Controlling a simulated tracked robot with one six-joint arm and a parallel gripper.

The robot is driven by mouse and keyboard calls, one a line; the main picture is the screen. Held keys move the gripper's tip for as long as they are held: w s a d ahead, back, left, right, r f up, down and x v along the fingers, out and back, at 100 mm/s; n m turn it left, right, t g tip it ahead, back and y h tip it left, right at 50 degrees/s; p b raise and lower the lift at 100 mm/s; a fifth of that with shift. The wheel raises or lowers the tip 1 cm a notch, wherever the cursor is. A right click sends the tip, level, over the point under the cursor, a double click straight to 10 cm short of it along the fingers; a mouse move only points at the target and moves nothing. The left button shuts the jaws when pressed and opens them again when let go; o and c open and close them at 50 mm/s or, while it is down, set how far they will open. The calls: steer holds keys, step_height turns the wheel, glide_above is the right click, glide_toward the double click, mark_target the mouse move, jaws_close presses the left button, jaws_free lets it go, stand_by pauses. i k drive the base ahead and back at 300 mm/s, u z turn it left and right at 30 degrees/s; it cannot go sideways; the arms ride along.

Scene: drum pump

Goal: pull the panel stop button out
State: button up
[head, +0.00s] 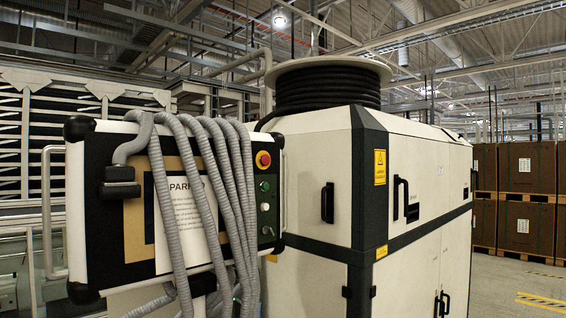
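I cannot tell from here whether the button is pressed in or out. Below it are a green button (264,186), a pale button or knob (265,207) and another small dark control (267,230). My gripper does not show in the head view.
Grey corrugated hoses (207,200) hang over the panel, left of the button, in front of a paper sign (188,228). A large white cabinet (315,170) with a hose reel (328,87) stands behind. Brown crates (527,168) are stacked at right. Floor shows at lower right.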

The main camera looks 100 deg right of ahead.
mark_target(265, 160)
steer(key=z, duration=0.05)
steer(key=k, duration=2.05)
steer(key=z, duration=1.7)
steer(key=i, duration=0.85)
